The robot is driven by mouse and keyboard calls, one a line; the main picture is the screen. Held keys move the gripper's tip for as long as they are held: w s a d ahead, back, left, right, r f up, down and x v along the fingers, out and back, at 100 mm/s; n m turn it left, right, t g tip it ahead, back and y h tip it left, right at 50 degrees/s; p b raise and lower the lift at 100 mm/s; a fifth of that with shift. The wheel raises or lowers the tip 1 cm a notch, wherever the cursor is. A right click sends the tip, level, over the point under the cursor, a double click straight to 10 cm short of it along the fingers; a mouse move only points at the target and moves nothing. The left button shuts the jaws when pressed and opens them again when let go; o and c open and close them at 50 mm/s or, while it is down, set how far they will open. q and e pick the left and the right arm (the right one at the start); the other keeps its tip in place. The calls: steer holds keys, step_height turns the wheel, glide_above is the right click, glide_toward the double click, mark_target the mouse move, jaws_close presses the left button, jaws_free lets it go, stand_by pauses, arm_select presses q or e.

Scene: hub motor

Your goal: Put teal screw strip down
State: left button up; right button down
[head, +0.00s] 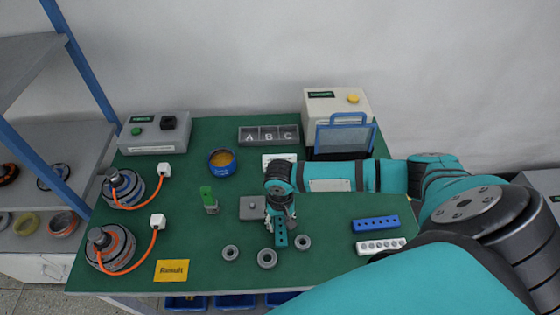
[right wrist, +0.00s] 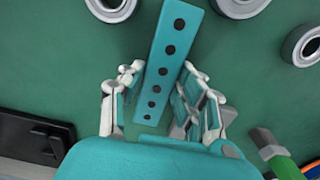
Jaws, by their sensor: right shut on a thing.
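The teal screw strip (head: 281,234), a narrow bar with a row of dark holes, is in my right gripper (head: 280,212) near the middle of the green table. In the right wrist view the strip (right wrist: 170,50) runs lengthwise between the two fingers, its far end pointing away from the palm. The right gripper is shut on it. I cannot tell whether the strip touches the table. My left gripper is not in view.
Grey rings (head: 267,258) lie around the strip's far end. A blue strip (head: 376,224) and a white strip (head: 381,246) lie to the right. A grey block (head: 252,208) is just left of the gripper. Bare table (head: 335,225) lies between the gripper and the blue strip.

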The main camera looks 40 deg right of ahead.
mark_target(280, 221)
steer(key=shift+r, duration=0.5)
step_height(280, 221, up, 2)
steer(key=shift+w+r+b, duration=0.1)
steer(key=shift+b, duration=0.35)
steer(key=s+a, duration=0.3)
steer(key=s, duration=0.1)
steer(key=s+a+r+b, duration=0.1)
steer(key=s+a, duration=0.3)
steer(key=s+a+b, duration=0.1)
steer(key=s+a, duration=0.2)
steer(key=a, duration=0.1)
steer(key=shift+s+r, duration=0.4)
steer(key=w+d+r+n, duration=0.2)
steer(key=w+r+n, duration=0.1)
steer(key=r, duration=0.5)
steer(key=w+d+r+n+b, duration=0.1)
steer(key=w+d+r+n, duration=0.1)
steer(key=w+r, duration=0.3)
step_height(280, 221, up, 4)
steer(key=shift+d+n, duration=0.3)
steer(key=shift+n, duration=0.3)
steer(key=shift+w+f, duration=0.1)
